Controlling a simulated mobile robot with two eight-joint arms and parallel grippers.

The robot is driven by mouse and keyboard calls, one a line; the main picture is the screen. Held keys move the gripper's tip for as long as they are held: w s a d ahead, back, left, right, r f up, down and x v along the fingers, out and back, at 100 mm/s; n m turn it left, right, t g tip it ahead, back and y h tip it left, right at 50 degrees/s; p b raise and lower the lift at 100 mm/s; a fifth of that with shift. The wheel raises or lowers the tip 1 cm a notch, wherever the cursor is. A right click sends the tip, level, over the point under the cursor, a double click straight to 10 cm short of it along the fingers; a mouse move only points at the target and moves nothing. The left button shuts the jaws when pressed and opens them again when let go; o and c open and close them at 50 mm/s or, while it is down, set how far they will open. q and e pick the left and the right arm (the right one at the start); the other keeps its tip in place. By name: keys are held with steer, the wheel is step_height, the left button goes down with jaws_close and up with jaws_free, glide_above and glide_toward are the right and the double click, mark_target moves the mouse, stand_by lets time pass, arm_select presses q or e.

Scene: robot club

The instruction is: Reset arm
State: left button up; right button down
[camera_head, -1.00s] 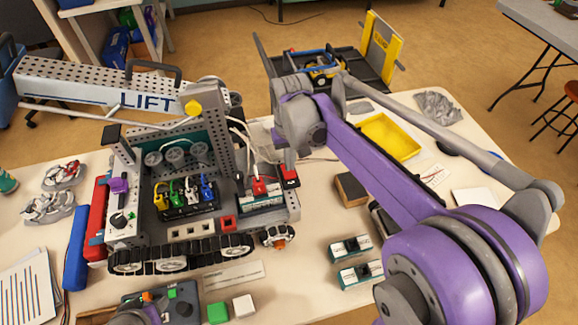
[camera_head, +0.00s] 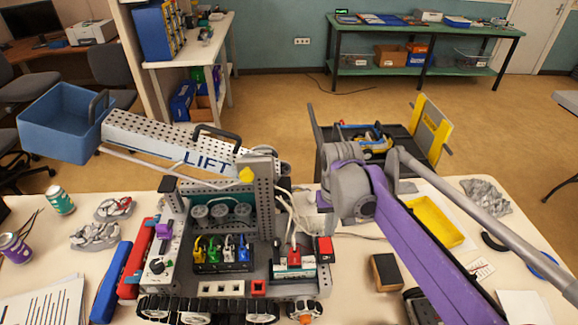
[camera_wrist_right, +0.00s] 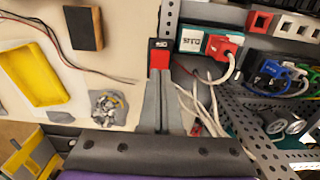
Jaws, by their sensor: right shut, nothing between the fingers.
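My right arm reaches in from the lower right in the head view. Its gripper (camera_head: 328,232) points down beside the right end of the tracked robot (camera_head: 258,289). In the right wrist view the gripper (camera_wrist_right: 158,76) has its fingers together, with nothing between them. The fingertips appear right at a red and black switch block (camera_wrist_right: 160,55); I cannot tell whether they touch it. The block also shows in the head view (camera_head: 325,249). Next to it is a battery-like module with a red plug (camera_head: 294,260). My left gripper is not in view.
A yellow tray (camera_head: 434,222), a dark block with a tan side (camera_head: 385,272) and grey crumpled material (camera_head: 486,196) lie on the table right of the tracked robot. Its LIFT arm (camera_head: 175,146) holds a blue bin (camera_head: 63,122). Loose cables run near the gripper.

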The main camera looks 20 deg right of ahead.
steer(key=s+a+f+n+t, duration=0.1)
steer(key=s+a+f+t, duration=0.1)
steer(key=s, duration=0.5)
steer(key=s+a+f+n+t, duration=0.1)
steer(key=s+a+f+t, duration=0.2)
steer(key=s, duration=0.5)
steer(key=shift+s+a+f+n, duration=0.15)
steer(key=shift+a+f+n, duration=0.15)
steer(key=shift+a+f, duration=0.5)
